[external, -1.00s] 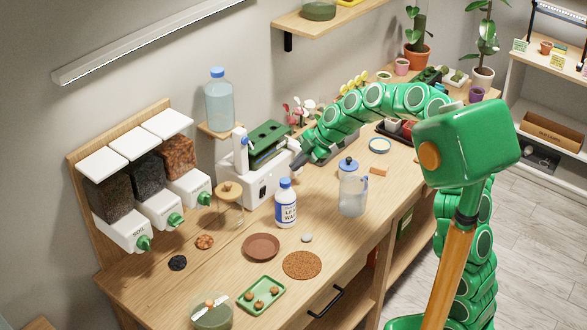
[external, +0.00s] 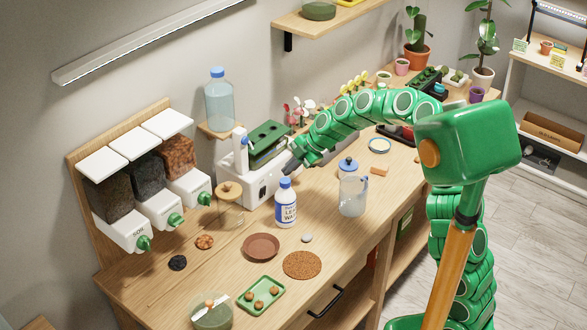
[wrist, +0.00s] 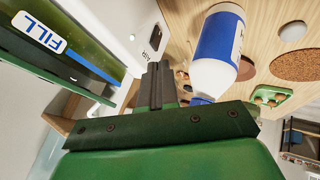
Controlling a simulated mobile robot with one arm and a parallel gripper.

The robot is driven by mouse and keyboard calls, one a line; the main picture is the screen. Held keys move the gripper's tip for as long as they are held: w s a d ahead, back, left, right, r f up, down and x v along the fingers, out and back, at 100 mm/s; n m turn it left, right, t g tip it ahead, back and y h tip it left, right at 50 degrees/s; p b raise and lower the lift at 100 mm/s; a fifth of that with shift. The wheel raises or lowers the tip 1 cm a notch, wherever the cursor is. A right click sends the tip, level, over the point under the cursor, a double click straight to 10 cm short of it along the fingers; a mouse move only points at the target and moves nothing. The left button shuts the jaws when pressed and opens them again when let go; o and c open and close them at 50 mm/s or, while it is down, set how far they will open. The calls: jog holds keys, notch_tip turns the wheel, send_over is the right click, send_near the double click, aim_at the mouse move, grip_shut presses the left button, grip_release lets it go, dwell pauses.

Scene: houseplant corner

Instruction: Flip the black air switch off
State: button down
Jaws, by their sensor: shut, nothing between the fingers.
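The white machine (external: 264,187) with a green-topped tank stands on the bench against the wall. A small dark part, which looks like the black air switch (wrist: 149,54), shows beside the label, just past my fingertips. Whether it is on or off cannot be told. My gripper (wrist: 158,68) is shut and empty, its tips close to the panel; contact cannot be told. In the external view my gripper (external: 290,167) is at the machine's right front.
A white bottle with a blue label (external: 285,206) stands close to my gripper, with a clear jug (external: 352,196) to the right. A glass jar with a wooden lid (external: 229,208) is in front of the machine. A brown saucer (external: 261,247) and cork mat (external: 302,265) lie nearer the edge.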

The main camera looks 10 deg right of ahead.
aim_at(264, 190)
jog(key=x, duration=0.8)
jog(key=shift+f, duration=0.1)
jog(key=shift+a, duration=0.1)
jog(key=shift+w+a, duration=0.2)
jog(key=shift+w, duration=0.05)
jog(key=shift+r, duration=0.25)
jog(key=shift+r, duration=0.65)
jog(key=shift+d+r, duration=0.1)
jog(key=shift+r, duration=0.05)
